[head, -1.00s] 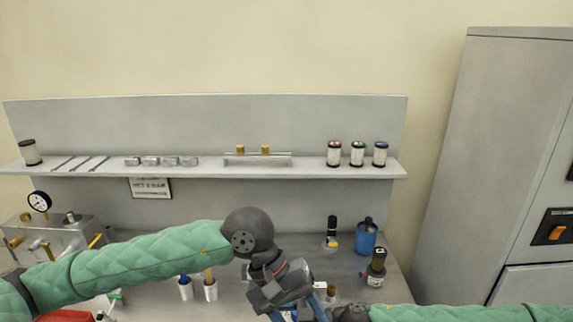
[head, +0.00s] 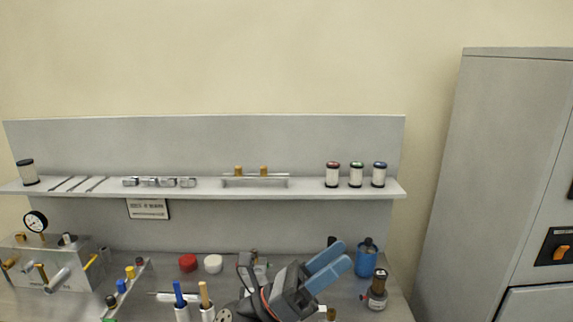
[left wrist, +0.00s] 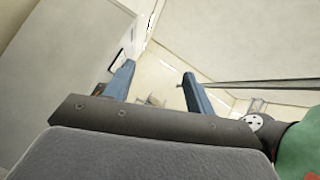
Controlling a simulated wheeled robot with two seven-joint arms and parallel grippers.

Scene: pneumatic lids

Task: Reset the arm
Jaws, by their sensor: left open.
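My left gripper (head: 326,263) is at the lower middle of the head view, over the bench. Its two blue fingers point up and to the right, with a gap between them and nothing held. In the left wrist view my left gripper (left wrist: 158,88) also shows with its blue fingers spread, and only walls and room fittings lie beyond them. Most of my left arm is below the head picture. My right gripper is not in view.
The bench (head: 225,252) holds a blue container (head: 367,260), a dark-topped fitting (head: 377,290), a red lid (head: 188,263), a white lid (head: 213,264) and a gauge block (head: 50,265). A shelf (head: 215,190) with several jars runs behind. A grey cabinet (head: 490,160) stands at right.

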